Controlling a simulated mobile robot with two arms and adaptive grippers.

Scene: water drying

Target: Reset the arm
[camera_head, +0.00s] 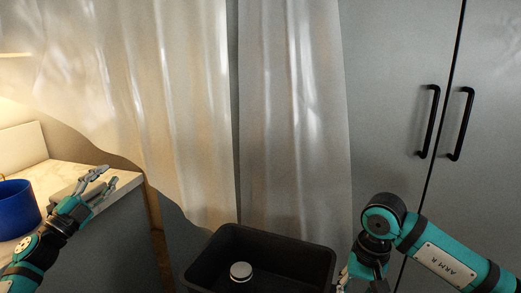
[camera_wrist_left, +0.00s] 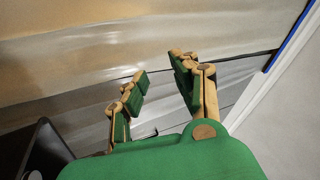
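My left gripper (camera_head: 98,180) is at the left of the head view, by the end of the counter. Its two fingers are spread apart with nothing between them. The left wrist view shows the same gripper (camera_wrist_left: 160,82) open and empty, with the curtain behind it. My right arm comes in from the right in the head view and bends down. My right gripper (camera_head: 343,281) shows only in part at the bottom edge, beside the black bin, so its opening cannot be judged.
A black bin (camera_head: 290,246) stands at the bottom centre with a round white-topped object (camera_head: 241,271) inside. A blue container (camera_head: 17,207) stands on the counter (camera_head: 75,178) at left. Pale curtains (camera_head: 170,90) hang behind. A grey cabinet (camera_head: 395,70) with black handles fills the right.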

